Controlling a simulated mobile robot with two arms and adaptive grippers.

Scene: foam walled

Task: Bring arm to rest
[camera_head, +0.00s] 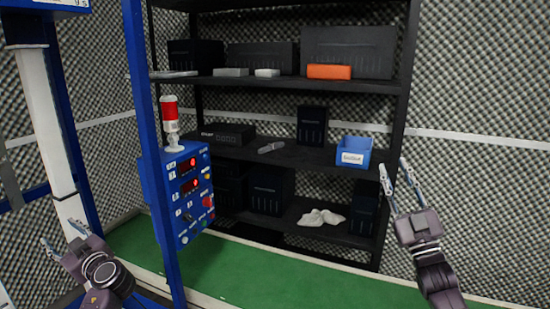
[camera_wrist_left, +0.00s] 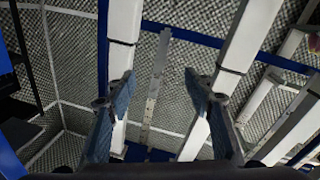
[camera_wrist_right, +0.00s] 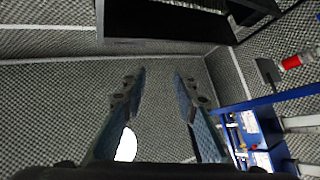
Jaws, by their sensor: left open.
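My left gripper (camera_head: 62,238) is at the lower left of the head view, in front of the blue frame. It is open and empty; its two spread fingers also show in the left wrist view (camera_wrist_left: 160,90), with white and blue posts beyond them. My right gripper (camera_head: 397,178) is raised at the right of the head view, in front of the foam wall and just right of the shelf. Its fingers stand apart and nothing is between them. They also show in the right wrist view (camera_wrist_right: 160,88), pointing at foam wall.
A black shelf rack (camera_head: 400,105) holds dark boxes, an orange box (camera_head: 329,72), a blue bin (camera_head: 354,152) and a white cloth (camera_head: 321,218). A blue control box (camera_head: 188,195) with a red lamp (camera_head: 170,113) is on the blue post. The green floor (camera_head: 270,275) looks clear.

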